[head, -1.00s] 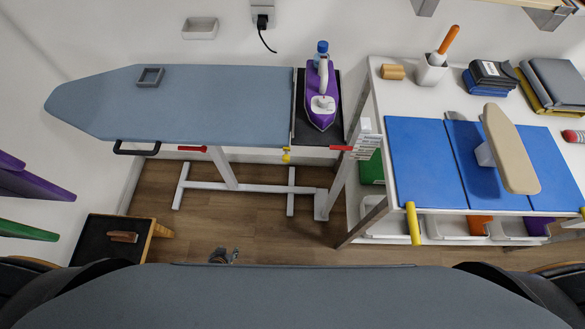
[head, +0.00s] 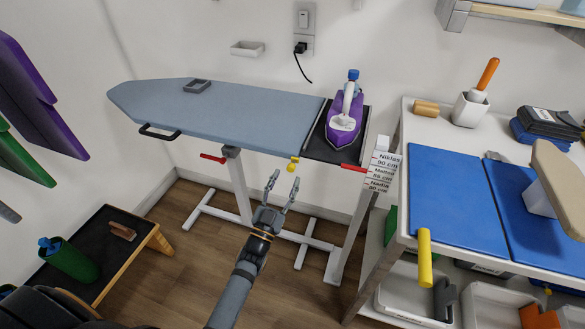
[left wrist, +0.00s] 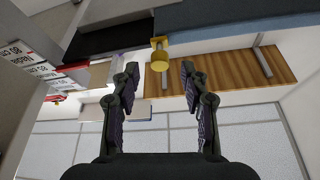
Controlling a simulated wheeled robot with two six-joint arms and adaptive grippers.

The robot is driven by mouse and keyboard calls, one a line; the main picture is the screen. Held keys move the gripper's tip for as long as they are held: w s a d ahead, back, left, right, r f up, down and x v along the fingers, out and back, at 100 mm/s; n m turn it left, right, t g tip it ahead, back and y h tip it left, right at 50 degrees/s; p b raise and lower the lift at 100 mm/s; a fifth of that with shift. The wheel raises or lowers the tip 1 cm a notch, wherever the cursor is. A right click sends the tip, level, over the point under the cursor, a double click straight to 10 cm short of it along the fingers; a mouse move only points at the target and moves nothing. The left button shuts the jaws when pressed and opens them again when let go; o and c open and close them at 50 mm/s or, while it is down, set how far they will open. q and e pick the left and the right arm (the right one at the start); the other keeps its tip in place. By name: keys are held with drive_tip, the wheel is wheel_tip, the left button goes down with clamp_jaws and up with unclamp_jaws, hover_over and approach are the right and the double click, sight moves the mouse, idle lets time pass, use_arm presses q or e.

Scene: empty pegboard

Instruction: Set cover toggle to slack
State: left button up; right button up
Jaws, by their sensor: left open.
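The blue-grey ironing board (head: 225,108) stands against the wall. A small yellow knob (head: 293,163) hangs at its front edge, near the iron end. I take it for the cover toggle, but no label shows. In the left wrist view the yellow knob (left wrist: 159,56) with its grey stem appears between and beyond my fingertips. My left gripper (head: 284,187) is open and empty, just in front of and below the knob in the head view, apart from it. It also shows in the left wrist view (left wrist: 160,75). My right gripper is not in view.
Red levers (head: 213,158) (head: 354,168) sit under the board's edge. A purple iron (head: 345,112) stands on the black rest. A height label (head: 383,170) and a table with blue mats (head: 452,200) are at right. A low black bench (head: 95,245) is at lower left.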

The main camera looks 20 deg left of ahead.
sight(289, 171)
use_arm(q)
drive_tip(key=x, duration=0.5)
drive_tip(key=shift+w, duration=0.15)
clamp_jaws()
drive_tip(key=shift+a, duration=0.1)
